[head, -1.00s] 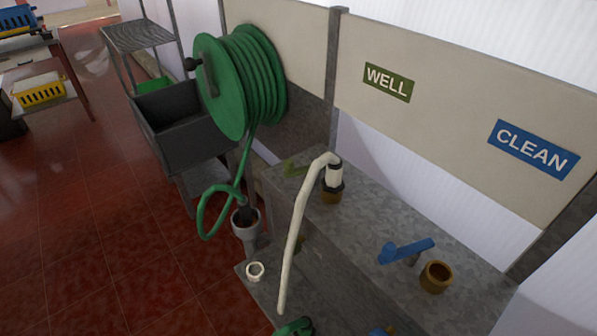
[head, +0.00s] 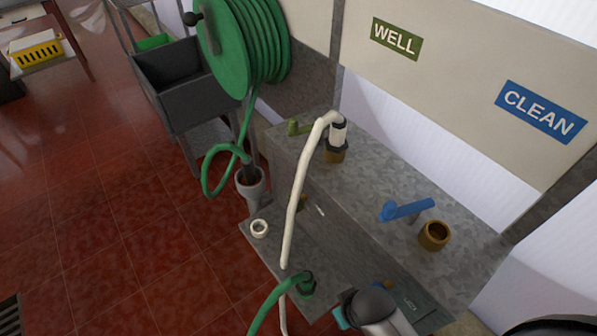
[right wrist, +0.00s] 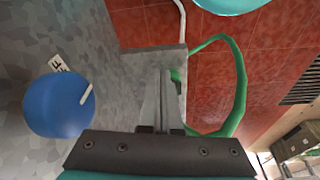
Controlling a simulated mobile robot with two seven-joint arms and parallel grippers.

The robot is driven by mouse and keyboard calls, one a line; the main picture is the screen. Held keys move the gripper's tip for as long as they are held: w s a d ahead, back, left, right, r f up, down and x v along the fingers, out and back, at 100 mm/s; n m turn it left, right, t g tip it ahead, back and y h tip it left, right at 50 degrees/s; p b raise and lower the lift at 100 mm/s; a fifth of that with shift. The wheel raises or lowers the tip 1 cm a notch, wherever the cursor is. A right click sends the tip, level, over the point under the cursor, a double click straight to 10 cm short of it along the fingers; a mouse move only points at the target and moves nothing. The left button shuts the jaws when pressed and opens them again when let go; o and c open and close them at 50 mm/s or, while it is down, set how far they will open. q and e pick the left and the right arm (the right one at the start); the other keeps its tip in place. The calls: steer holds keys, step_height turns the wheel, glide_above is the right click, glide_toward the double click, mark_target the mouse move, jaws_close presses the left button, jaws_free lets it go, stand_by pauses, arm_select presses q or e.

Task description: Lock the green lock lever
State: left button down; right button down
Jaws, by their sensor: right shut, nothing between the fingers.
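In the head view an olive-green lever (head: 297,127) sticks out beside the white hose coupling (head: 338,135) on the back ledge. A dark green fitting (head: 308,281) joins the green hose end at the front of the lower ledge; I cannot tell which of the two is the lock lever. My right gripper (right wrist: 165,78) is shut and empty in the right wrist view. A bit of green (right wrist: 177,76) shows just behind its fingertips; contact cannot be told. In the head view its fingers are hidden behind my wrist at the bottom. My left gripper is not in view.
The white hose (head: 294,205) hangs across the ledge front. A blue lever (head: 407,210) and a brass port (head: 434,236) stand at right. A blue round knob (right wrist: 60,103) is left of my fingers. A green hose reel (head: 240,45) and grey sink (head: 180,85) stand at left.

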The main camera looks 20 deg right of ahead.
mark_target(294, 126)
steer(key=w+a+r+m+t+y, duration=0.2)
steer(key=w+a+r+t+y, duration=0.25)
steer(key=r, duration=0.55)
steer(key=w+a+r+m+t+y, duration=0.25)
steer(key=w+a+r, duration=0.25)
steer(key=w+r, duration=0.4)
steer(key=w+d+r+m+t+h, duration=0.4)
steer(key=w+d+m+t+h, duration=0.2)
steer(key=m, duration=0.9)
steer(key=d+t, duration=0.2)
steer(key=d, duration=0.1)
steer(key=shift+h, duration=0.3)
steer(key=shift+w+r, duration=0.1)
steer(key=shift+w, duration=0.05)
steer(key=w, duration=1.3)
steer(key=shift+w+a, duration=0.4)
steer(key=shift+m, duration=0.25)
